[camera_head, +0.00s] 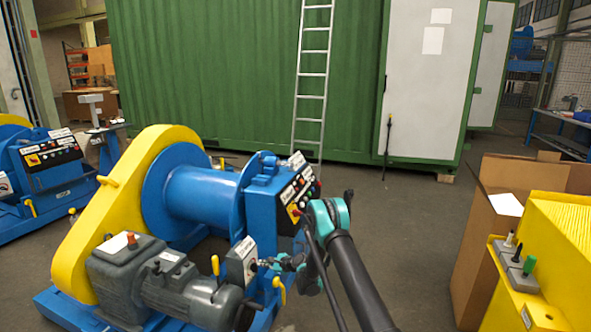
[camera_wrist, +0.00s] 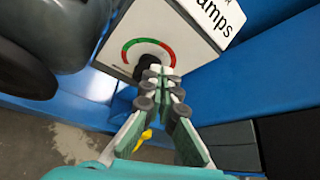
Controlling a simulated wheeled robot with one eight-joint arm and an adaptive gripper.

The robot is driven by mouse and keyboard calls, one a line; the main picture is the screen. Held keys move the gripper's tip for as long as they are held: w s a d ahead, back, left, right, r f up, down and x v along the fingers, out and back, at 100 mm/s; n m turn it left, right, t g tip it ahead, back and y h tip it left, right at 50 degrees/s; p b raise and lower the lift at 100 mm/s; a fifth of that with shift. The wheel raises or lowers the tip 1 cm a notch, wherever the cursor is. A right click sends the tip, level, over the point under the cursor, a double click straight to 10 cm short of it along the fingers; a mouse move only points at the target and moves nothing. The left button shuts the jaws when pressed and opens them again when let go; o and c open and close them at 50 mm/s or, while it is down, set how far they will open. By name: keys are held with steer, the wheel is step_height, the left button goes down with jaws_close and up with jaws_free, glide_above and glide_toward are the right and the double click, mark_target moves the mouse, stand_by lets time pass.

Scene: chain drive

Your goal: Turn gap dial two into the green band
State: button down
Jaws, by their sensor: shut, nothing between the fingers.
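A small pale box (camera_head: 238,262) stands at the near side of the blue and yellow drive machine. In the wrist view its light face carries a dial with an arc of red and green (camera_wrist: 147,42) and a dark knob (camera_wrist: 147,66) at its centre. The fingertips hide part of the knob and arc, so the pointer's position cannot be told. My gripper (camera_wrist: 162,74) is shut, its tips right at the knob; whether they touch it is unclear. In the head view my gripper (camera_head: 268,263) is just right of the box. No dial number is readable.
A label ending in "amps" (camera_wrist: 217,15) sits beside the dial. A grey motor (camera_head: 150,285) and yellow levers (camera_head: 282,287) stand close to my gripper. A button panel (camera_head: 298,195) is above. A cardboard box (camera_head: 480,235) stands right; the floor between is open.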

steer(key=shift+w+a, duration=0.2)
steer(key=shift+a, duration=0.35)
steer(key=shift+w+a, duration=0.15)
steer(key=shift+a, duration=0.35)
steer(key=shift+f, duration=0.25)
steer(key=shift+s+a+f, duration=0.2)
steer(key=shift+s+f, duration=0.05)
steer(key=shift+s, duration=0.35)
steer(key=shift+s+a+f, duration=0.25)
steer(key=shift+s+f, duration=0.25)
steer(key=shift+s, duration=0.1)
stand_by(0.4)
steer(key=shift+r, duration=0.1)
steer(key=shift+s+a+r, duration=0.1)
steer(key=shift+s+r, duration=0.05)
steer(key=shift+s, duration=0.1)
steer(key=s+d, duration=0.2)
steer(key=d, duration=0.3)
steer(key=shift+d, duration=0.35)
